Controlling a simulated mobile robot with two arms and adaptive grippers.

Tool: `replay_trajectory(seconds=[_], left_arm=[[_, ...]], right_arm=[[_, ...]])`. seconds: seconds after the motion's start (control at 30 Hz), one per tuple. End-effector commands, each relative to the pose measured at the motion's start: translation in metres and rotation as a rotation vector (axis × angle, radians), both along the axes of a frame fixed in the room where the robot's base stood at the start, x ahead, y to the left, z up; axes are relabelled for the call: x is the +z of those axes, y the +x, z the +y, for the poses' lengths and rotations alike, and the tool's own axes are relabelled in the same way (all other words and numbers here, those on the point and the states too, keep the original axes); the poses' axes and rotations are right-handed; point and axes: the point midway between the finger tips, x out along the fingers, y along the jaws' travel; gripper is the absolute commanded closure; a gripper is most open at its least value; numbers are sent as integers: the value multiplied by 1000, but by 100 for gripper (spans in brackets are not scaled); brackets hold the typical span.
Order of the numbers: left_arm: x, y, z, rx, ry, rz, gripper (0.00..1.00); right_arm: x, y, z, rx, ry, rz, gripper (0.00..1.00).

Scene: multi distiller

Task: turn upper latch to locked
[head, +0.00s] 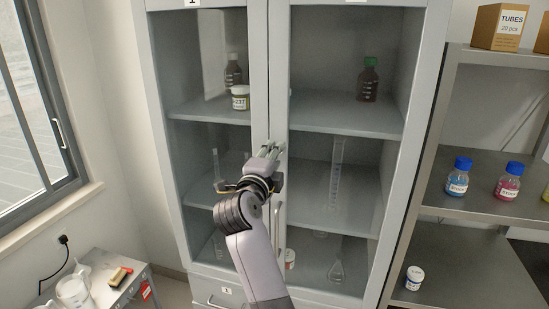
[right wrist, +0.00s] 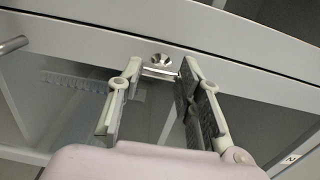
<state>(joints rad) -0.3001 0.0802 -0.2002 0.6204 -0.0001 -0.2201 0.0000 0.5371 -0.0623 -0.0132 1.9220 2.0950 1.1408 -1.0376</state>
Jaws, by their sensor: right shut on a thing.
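My right gripper (head: 270,152) reaches up to the meeting edges of the glass cabinet's (head: 257,60) two doors. In the right wrist view its two fingers (right wrist: 160,75) stand on either side of a small silver latch (right wrist: 161,70) and are shut on it. The latch has a round boss and a short bar lying roughly along the door frame (right wrist: 100,35). In the head view the gripper hides the latch. My left gripper is not in view.
Bottles and jars (head: 240,97) stand behind the cabinet's glass. A vertical door handle (head: 277,222) lies just below the gripper. A metal rack (head: 480,195) with bottles stands at right. A small side table (head: 100,275) is at lower left.

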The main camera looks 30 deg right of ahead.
Motion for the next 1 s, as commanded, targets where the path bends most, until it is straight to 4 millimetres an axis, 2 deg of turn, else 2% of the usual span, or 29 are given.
replay_trajectory(seconds=[0.2, 0.23, 0.5, 0.83, 1.0], left_arm=[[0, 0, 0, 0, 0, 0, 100], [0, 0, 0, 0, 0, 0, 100], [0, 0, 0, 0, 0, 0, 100], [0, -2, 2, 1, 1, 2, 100], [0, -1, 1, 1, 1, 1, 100]], right_arm=[[0, 1, 1, 3, -2, 1, 95], [0, 1, 1, 3, -2, 1, 66], [0, 0, 0, 1, -1, 1, 48], [-1, -1, 2, 1, 1, 1, 47], [-1, -14, 17, 3, 1, 0, 47]])
